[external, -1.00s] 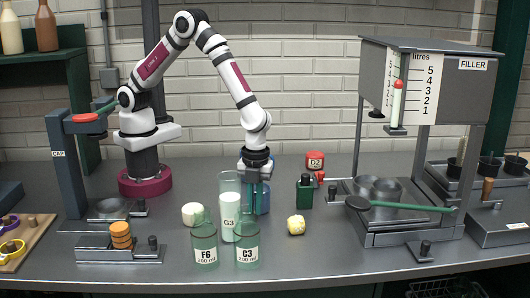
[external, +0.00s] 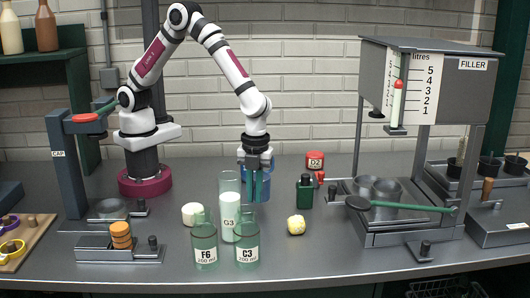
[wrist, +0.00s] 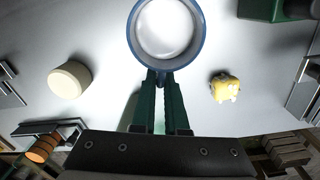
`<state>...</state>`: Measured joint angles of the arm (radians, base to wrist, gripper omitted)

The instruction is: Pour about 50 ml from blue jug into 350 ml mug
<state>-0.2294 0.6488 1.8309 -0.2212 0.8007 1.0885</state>
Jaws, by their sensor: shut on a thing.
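The blue jug (external: 266,186) is in my gripper (external: 257,190), partly hidden behind my fingers and a tall glass in the external view. In the wrist view its blue rim (wrist: 204,32) faces the camera, with white inside, and my green fingers (wrist: 160,82) close at its near side. The jug looks upright and seems just above the table. I cannot make out a 350 ml label.
The tall glass G3 (external: 229,215) holds white liquid close in front of the jug. A cream lump (external: 192,213), a yellow lump (external: 296,225) and a dark green bottle (external: 305,191) stand nearby. The filler (external: 430,85) is right, the capping post (external: 66,170) left.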

